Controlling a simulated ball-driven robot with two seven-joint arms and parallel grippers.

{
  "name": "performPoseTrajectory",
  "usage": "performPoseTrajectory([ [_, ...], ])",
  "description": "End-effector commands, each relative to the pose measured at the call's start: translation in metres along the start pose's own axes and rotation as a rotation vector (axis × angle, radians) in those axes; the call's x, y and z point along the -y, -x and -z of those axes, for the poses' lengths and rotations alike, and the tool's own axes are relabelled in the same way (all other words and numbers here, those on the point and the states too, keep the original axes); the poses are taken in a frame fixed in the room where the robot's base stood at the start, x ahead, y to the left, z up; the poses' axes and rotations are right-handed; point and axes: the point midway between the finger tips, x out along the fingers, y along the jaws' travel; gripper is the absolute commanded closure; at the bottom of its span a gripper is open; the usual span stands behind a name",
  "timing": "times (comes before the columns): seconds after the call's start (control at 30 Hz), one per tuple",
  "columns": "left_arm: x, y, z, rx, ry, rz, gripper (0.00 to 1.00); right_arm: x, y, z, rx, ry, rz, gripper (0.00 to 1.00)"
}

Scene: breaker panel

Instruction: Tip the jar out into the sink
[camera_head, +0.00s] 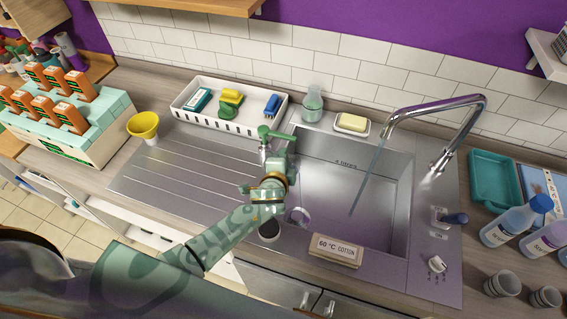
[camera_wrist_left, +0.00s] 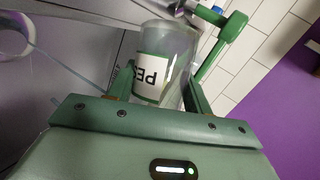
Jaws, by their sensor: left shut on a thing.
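My left gripper (camera_wrist_left: 158,90) is shut on a clear jar (camera_wrist_left: 175,55) with a white label reading "PE" and a green stripe. The label's lettering appears upside down in the left wrist view. In the head view my left arm reaches to the left edge of the sink (camera_head: 399,205); the held jar cannot be made out clearly there. The steel sink is open, with a volume mark on its back wall. My right gripper is not in view.
A thin stream runs from the tap (camera_head: 440,101) into the sink. A "60 °C COTTON" block (camera_head: 336,250) sits at the front rim.

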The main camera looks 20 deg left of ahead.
Motion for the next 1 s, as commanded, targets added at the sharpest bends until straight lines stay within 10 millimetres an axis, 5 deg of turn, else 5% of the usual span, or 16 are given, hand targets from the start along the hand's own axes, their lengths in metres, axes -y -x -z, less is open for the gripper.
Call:
performPoseTrajectory([
  [1.0,-0.0033,-0.0010,0.0023,0.021,-0.050,0.022,0.79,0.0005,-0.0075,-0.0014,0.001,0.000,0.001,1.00],
])
